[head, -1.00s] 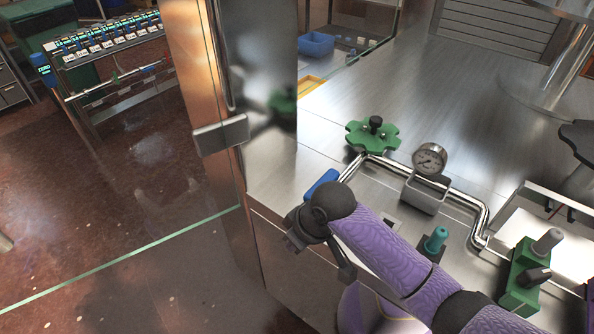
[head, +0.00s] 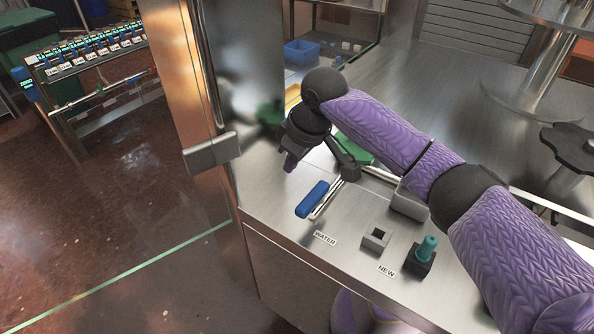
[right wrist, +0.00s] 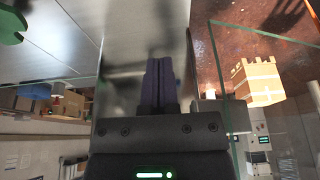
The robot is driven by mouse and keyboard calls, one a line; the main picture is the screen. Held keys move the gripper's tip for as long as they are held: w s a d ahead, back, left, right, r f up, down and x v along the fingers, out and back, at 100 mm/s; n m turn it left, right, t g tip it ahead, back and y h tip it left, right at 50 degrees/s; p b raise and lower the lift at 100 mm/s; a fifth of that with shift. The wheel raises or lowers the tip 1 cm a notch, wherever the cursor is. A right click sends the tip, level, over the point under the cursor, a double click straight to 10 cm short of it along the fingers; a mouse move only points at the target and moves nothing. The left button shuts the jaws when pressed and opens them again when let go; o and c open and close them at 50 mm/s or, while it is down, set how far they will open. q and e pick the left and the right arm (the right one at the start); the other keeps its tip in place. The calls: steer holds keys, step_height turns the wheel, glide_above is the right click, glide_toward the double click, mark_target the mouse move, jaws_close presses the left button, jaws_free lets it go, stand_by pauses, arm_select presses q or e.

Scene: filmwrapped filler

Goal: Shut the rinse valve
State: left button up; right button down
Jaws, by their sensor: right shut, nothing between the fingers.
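A blue lever handle (head: 312,198) lies along a pale metal pipe near the counter's front edge, behind a WATER label (head: 325,239). A green handwheel (head: 355,149) is mostly hidden by my right arm; part of a green shape (right wrist: 10,25) shows in the right wrist view. I cannot tell which of the two is the rinse valve. My right gripper (head: 289,163) is above the counter, up and left of the blue handle and apart from it. Its purple fingers (right wrist: 158,85) are together and empty in the right wrist view. My left gripper is out of view.
A shiny metal post with a grey handle (head: 211,151) stands left of the gripper. My arm hides the gauge.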

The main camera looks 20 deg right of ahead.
mark_target(313, 199)
steer(key=b+x, duration=0.1)
steer(key=x, duration=0.7)
steer(key=shift+s+b, duration=0.1)
steer(key=shift+b, duration=0.25)
steer(key=s+d, duration=0.1)
steer(key=s+d+p, duration=0.1)
steer(key=shift+s+d+r+p, duration=0.15)
steer(key=shift+s+r+p, duration=0.1)
steer(key=shift+s+p, duration=0.1)
steer(key=shift+s+d, duration=0.15)
steer(key=shift+s, duration=0.05)
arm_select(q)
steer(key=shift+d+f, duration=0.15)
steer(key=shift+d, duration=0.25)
arm_select(e)
steer(key=shift+f, duration=0.1)
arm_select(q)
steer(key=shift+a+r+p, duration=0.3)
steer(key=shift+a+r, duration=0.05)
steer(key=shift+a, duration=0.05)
arm_select(e)
steer(key=shift+s+n, duration=0.2)
steer(key=shift+n, duration=0.2)
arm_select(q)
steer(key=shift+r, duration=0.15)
